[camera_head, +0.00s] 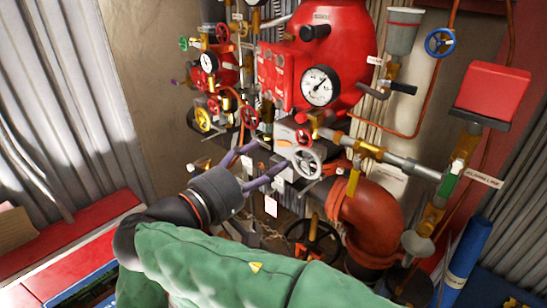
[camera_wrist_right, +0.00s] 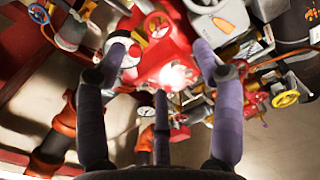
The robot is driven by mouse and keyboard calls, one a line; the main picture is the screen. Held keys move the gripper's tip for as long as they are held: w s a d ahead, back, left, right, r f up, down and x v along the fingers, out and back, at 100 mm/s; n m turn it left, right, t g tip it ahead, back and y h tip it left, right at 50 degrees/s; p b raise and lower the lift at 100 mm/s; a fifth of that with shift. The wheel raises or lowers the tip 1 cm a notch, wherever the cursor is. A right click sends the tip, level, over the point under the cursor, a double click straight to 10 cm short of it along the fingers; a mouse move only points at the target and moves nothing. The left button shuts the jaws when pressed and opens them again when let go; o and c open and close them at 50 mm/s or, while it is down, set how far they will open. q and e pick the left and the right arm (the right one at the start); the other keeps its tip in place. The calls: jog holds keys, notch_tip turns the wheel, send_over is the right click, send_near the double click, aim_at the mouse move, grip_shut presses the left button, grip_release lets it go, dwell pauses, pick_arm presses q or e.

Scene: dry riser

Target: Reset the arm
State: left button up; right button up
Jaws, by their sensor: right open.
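My right gripper (camera_head: 268,158) is in the middle of the head view, at the end of my green-sleeved arm (camera_head: 235,262) with its dark wrist. Its purple fingers are spread and point at the valve assembly, near a grey handwheel (camera_head: 306,161). I cannot tell whether a finger touches anything there. In the right wrist view the gripper (camera_wrist_right: 155,65) is open, its fingers apart with nothing held between them. A red vessel (camera_wrist_right: 165,50) with a bright glare shows beyond the fingers. My left gripper is not in view.
Pipework crowds the space: a red tank (camera_head: 335,50), a white-faced gauge (camera_head: 320,86), a thick orange-red elbow pipe (camera_head: 372,222), and a red box (camera_head: 492,90) at right. A red-edged bench (camera_head: 75,240) stands at lower left. Bare wall lies left of the valves.

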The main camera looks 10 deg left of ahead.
jog(key=shift+s+a, duration=0.15)
jog(key=w+d+f+n+g+y+b, duration=0.1)
jog(key=w+d+f+g+y+b, duration=0.15)
jog(key=f, duration=1.15)
jog(key=w+d+f+n+g+y+b, duration=0.1)
jog(key=w+d+f+n+g+b, duration=0.15)
jog(key=f, duration=1.15)
jog(key=w+d+f+n+g+y+b, duration=0.1)
jog(key=w+d+f+g, duration=0.15)
jog(key=f, duration=1.05)
jog(key=s+d+f+m+g+y+b, duration=0.2)
jog(key=s+f, duration=0.5)
jog(key=f, duration=0.8)
jog(key=s+d+f+m+g+y+b, duration=0.2)
jog(key=s+d+f+m+y+b, duration=0.2)
jog(key=f, duration=1.1)
jog(key=s+d+f+m+g+y+b, duration=0.2)
jog(key=s+d+f+m+y+b, duration=0.2)
jog(key=s+f+m, duration=0.5)
notch_tip(320, 180, down, 6)
jog(key=s+b, duration=0.2)
jog(key=shift+m+g+b, duration=0.3)
jog(key=shift+m+g, duration=0.05)
